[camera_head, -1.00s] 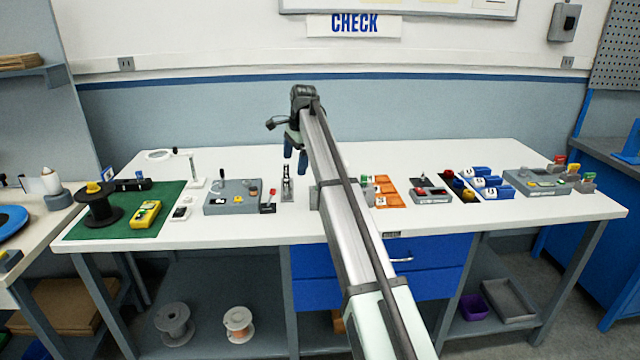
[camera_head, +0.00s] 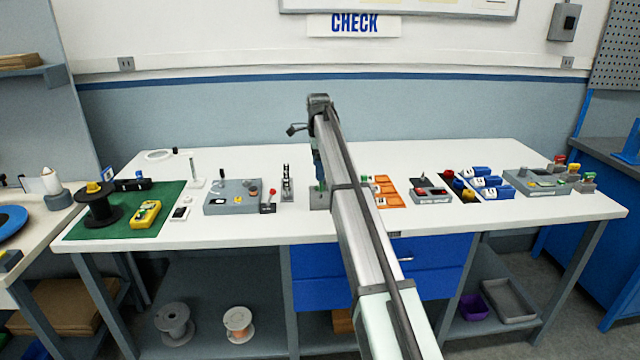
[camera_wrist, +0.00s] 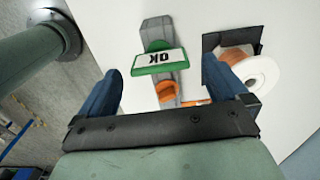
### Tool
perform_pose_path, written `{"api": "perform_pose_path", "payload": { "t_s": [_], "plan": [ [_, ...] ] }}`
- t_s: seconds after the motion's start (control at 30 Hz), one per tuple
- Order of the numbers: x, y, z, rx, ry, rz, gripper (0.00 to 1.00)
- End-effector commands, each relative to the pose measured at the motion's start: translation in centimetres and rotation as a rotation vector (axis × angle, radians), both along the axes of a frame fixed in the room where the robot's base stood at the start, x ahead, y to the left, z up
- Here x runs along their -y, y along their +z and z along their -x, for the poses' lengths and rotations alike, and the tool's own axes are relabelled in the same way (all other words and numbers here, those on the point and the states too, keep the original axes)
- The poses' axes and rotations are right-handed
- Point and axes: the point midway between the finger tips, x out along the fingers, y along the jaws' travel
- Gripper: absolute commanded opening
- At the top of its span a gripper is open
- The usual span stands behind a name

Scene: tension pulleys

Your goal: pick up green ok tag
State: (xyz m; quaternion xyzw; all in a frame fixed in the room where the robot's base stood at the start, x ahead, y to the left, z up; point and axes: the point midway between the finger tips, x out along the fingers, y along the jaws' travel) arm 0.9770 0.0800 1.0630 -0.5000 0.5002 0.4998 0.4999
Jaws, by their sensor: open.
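The green OK tag (camera_wrist: 159,62) shows in the wrist view as a white plate with a green edge and the letters OK upside down. It sits over a grey holder (camera_wrist: 158,28). My gripper (camera_wrist: 159,88) is open, with one blue finger to the left and one to the right of the tag, apart from it. In the head view my gripper (camera_head: 318,172) is mostly hidden behind my arm, above the grey block (camera_head: 319,201). A small green spot (camera_head: 321,187) shows there, likely the tag.
An orange part (camera_wrist: 166,89) lies just below the tag in the wrist view. A spool with a white flange (camera_wrist: 257,75) stands in a dark bracket (camera_wrist: 212,44) close to the right finger. In the head view, a lever fixture (camera_head: 287,185) stands left of the gripper and orange trays (camera_head: 388,192) right.

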Motion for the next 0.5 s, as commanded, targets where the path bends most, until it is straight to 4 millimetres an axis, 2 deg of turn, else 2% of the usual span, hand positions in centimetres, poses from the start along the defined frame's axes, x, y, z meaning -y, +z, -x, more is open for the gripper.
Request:
{"api": "perform_pose_path", "payload": {
  "t_s": [0.27,0.5],
  "plan": [
    [0.1,-1.6,0.1,-0.001,0.0,0.0,1.0],
    [0.5,-4.6,0.3,-0.002,0.001,0.0,1.0]
  ]
}}
